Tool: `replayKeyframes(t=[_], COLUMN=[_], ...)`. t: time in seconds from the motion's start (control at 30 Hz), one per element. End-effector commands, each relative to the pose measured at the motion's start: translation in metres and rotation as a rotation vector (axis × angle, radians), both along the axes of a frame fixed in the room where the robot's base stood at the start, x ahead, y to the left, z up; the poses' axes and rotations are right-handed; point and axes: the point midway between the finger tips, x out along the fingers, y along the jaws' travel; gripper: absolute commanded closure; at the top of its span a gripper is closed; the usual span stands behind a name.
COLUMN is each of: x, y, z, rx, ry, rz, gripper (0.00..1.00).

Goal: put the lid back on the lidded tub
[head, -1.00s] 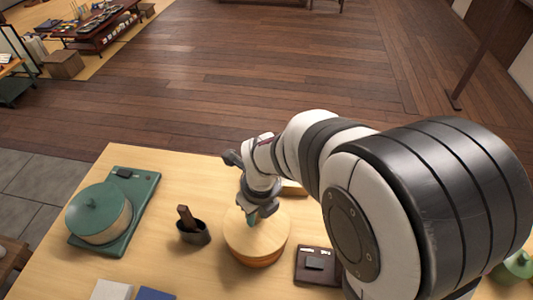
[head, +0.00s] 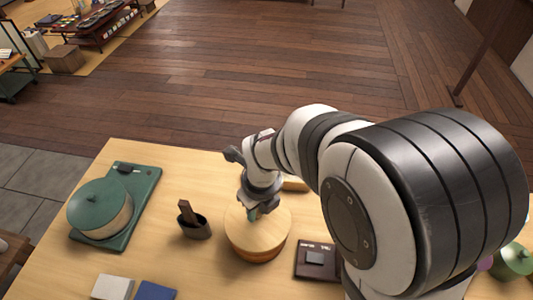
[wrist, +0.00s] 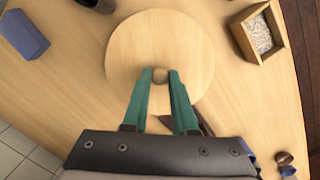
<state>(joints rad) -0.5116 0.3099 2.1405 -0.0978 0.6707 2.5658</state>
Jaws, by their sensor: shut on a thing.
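A round pale wooden lid (head: 265,222) lies over the round wooden tub (head: 258,254) at the front middle of the table. The tub's darker side shows just below the lid, and I cannot tell if the lid is fully seated. In the wrist view the lid (wrist: 188,40) looks like a plain disc with a small round knob (wrist: 160,75). My gripper (head: 252,211) comes down from above onto the lid. Its green fingertips (wrist: 160,74) are shut on the knob, one on each side. The tub is hidden under the lid in the wrist view.
A green-lidded pot (head: 100,205) stands on a green tray (head: 148,185) at left. A dark cup (head: 195,229) with a brown item stands just left of the tub. A dark flat case (head: 316,262) lies to its right. White and blue boxes (head: 156,291) lie in front.

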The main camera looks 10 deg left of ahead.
Motion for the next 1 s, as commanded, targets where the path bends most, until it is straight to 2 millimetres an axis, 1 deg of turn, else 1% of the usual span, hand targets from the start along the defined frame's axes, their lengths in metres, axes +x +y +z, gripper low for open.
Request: replayKeyframes(t=[0.17,0.2,0.27,0.3,0.37,0.57,0.67,0.73,0.77,1.0], x=[0.0001,0.0001,0.0001,0.0001,0.0001,0.0001,0.0000,0.0000,0.0000,0.0000], y=[0.0001,0.0000,0.0001,0.0001,0.0001,0.0001,0.0000,0.0000,0.0000,0.0000], z=[0.0001,0.0001,0.0001,0.0001,0.0001,0.0001,0.0000,0.0000,0.0000,0.0004], rx=[0.001,0.001,0.001,0.000,0.000,0.000,0.000,0.000,0.000,0.000], ry=[-0.001,-0.001,-0.001,0.000,0.000,0.000,0.000,0.000,0.000,0.000], rz=[0.000,0.000,0.000,0.000,0.000,0.000,0.000,0.000,0.000,0.000], gripper=[1.00,0.67,0.56,0.49,0.39,0.39,0.23,0.10,0.09,0.09])
